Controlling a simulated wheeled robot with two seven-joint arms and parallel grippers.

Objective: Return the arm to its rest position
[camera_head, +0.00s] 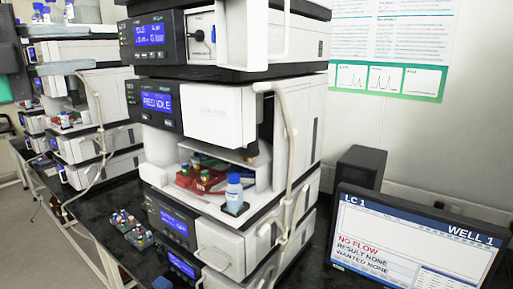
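Neither of my grippers can be made out in the head view, and no arm of mine can be picked out for sure. The nearest instrument stack (228,115) stands in the middle on a dark bench. A pale tube (291,135) hangs down the stack's right side.
A monitor (415,240) reading "LC 1", "WELL 1" and "NO FLOW" stands at the lower right, before a dark box (360,167). Vial trays (130,228) sit on the bench left of the stack. More stacks (95,90) stand further left.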

